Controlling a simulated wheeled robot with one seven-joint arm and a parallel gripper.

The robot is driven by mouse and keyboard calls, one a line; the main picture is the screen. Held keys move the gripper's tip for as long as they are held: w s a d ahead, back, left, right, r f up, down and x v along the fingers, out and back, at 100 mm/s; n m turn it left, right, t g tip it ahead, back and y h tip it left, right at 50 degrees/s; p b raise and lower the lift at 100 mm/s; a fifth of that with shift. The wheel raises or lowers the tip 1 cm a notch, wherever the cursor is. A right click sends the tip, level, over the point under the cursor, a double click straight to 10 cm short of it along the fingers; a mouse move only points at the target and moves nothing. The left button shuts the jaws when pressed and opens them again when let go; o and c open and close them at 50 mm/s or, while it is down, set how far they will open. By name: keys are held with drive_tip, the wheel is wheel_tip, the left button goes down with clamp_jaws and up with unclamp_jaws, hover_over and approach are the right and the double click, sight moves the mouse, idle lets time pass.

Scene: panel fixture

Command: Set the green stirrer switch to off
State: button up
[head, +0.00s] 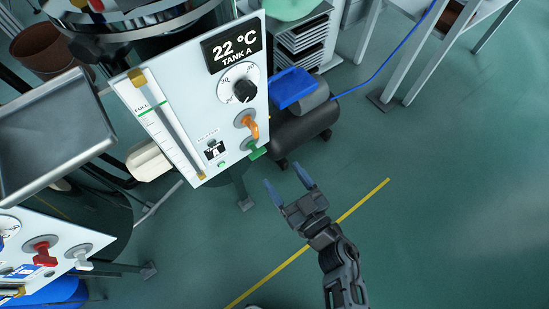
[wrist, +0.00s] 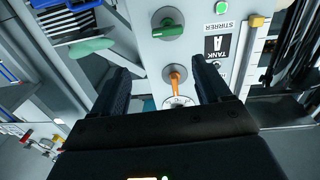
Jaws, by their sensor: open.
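The green stirrer switch (head: 257,153) is a rotary handle low on the white Tank A panel (head: 179,99), below an orange handle (head: 251,128). In the wrist view the green switch (wrist: 168,29) is at top centre, its handle lying nearly crosswise in the picture. A bright green lamp (wrist: 222,7) marked STIRRER is beside it. My gripper (head: 288,184) is open and empty, in front of and below the switch, apart from it. In the wrist view the orange handle (wrist: 175,80) shows between the fingers. I cannot read the switch's position marks.
A black knob (head: 243,91) sits under the 22 °C display (head: 232,46). A second panel with a red handle (head: 44,255) is at lower left. A black tank with a blue top (head: 292,88) stands behind the panel. The floor to the right is clear.

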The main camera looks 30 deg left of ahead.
sight(260, 155)
drive_tip(key=shift+n+g, duration=0.4)
drive_tip(key=shift+g, duration=0.3)
drive_tip(key=b+x, duration=0.1)
drive_tip(key=x, duration=0.2)
drive_tip(key=b+x, duration=0.1)
drive_tip(key=x, duration=0.2)
drive_tip(key=f+x, duration=0.1)
drive_tip(key=x, duration=0.2)
drive_tip(key=shift+s+a+b, duration=0.3)
drive_tip(key=shift+a+b, duration=0.1)
drive_tip(key=shift+w+a, duration=0.3)
drive_tip(key=shift+a, duration=0.3)
drive_tip(key=shift+c, duration=0.3)
drive_tip(key=c, duration=0.9)
